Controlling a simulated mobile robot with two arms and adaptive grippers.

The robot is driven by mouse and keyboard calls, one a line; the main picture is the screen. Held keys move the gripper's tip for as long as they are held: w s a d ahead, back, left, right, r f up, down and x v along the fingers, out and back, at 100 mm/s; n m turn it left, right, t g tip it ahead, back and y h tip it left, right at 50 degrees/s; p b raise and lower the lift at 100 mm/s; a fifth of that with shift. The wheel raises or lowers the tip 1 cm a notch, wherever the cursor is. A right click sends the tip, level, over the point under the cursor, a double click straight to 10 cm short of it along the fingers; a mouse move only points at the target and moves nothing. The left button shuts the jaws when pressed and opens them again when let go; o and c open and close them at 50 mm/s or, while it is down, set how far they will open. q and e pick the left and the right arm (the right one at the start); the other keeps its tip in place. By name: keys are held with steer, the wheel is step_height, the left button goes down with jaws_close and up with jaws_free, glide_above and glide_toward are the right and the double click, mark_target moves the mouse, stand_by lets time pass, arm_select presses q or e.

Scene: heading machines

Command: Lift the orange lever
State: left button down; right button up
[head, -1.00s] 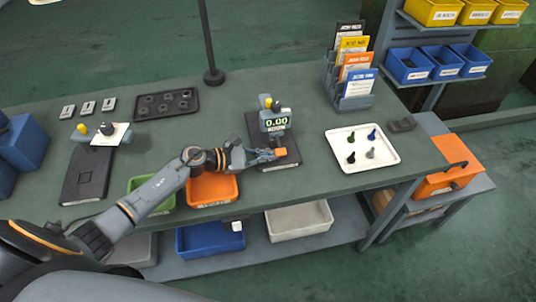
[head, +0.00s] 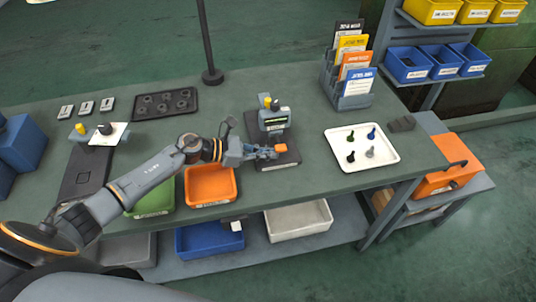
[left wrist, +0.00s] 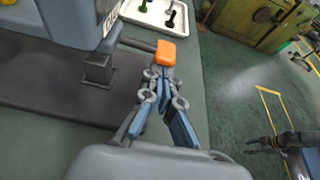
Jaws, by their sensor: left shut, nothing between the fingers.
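The orange lever (head: 281,147) sticks out to the right from the front of a grey machine (head: 272,118) on the bench. In the left wrist view its orange knob (left wrist: 166,52) sits on a dark rod coming from the machine. My left gripper (head: 272,153) is shut and empty, its tips right at the knob. In the left wrist view the fingertips (left wrist: 161,75) are just below the knob in the picture; whether they touch it I cannot tell. What looks like my right gripper (left wrist: 258,144) shows small at the right edge there, its jaws unclear.
A white tray (head: 386,158) with several small coloured pieces lies right of the machine. Orange (head: 210,198) and green (head: 150,212) bins sit at the bench's front edge below my left arm. A card rack (head: 350,100) stands behind.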

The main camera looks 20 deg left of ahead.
arm_select(q)
steer(key=shift+r+n+g+b, duration=0.4)
steer(key=shift+r+n+b, duration=0.1)
steer(key=shift+n, duration=0.4)
steer(key=shift+r+h, duration=0.1)
steer(key=shift+h, duration=0.2)
steer(key=shift+r, duration=0.1)
steer(key=shift+r+p, duration=0.5)
steer(key=shift+r, duration=0.25)
